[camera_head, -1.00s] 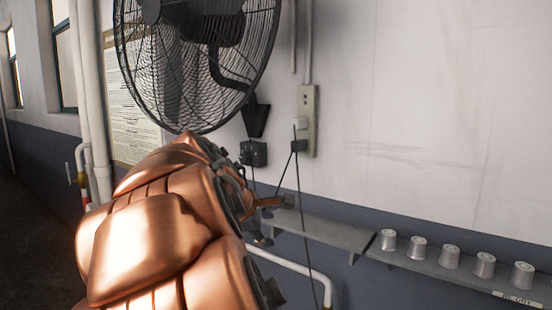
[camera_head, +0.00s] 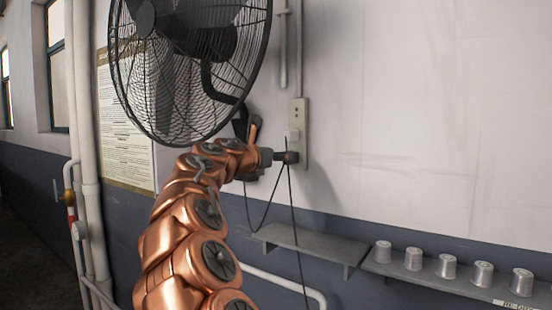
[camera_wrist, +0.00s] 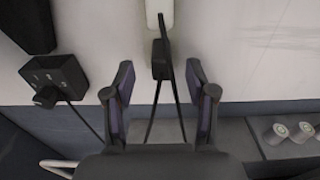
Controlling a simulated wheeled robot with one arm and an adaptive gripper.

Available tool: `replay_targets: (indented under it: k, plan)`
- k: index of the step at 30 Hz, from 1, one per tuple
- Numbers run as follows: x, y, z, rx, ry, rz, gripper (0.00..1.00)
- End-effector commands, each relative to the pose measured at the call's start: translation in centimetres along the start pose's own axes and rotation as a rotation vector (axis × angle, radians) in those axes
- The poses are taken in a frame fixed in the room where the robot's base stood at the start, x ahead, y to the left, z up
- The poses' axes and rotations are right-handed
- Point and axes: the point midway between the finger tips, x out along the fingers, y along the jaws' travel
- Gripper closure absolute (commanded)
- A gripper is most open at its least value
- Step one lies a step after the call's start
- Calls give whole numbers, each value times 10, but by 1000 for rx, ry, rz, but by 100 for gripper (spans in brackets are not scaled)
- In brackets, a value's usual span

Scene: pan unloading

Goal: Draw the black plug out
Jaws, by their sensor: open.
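A black plug (camera_head: 290,157) with a dark cord sits at the lower part of a beige wall strip (camera_head: 299,112). In the wrist view the black plug (camera_wrist: 160,62) lies between and slightly beyond my fingertips, with its cord running down between the fingers. My gripper (camera_head: 274,156) is open at the wall strip; in the wrist view, my open gripper (camera_wrist: 158,74) has a gap on each side of the plug. Whether the plug is within finger depth is hard to tell.
A black box (camera_wrist: 70,72) with another black plug (camera_wrist: 46,97) is on the wall to the left. A large fan (camera_head: 190,60) hangs above my arm. A white plug (camera_head: 292,136) sits above the black one. A shelf (camera_head: 310,243) and several metal cans (camera_head: 446,265) are lower right.

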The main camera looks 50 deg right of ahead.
Motion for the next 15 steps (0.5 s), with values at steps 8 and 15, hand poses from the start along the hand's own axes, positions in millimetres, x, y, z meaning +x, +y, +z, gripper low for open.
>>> replay_targets:
  k: [8, 15]
  plan:
    - [38, -2, -2, 3, 4, -3, 44]
    - [59, -2, -1, 4, 4, -4, 44]
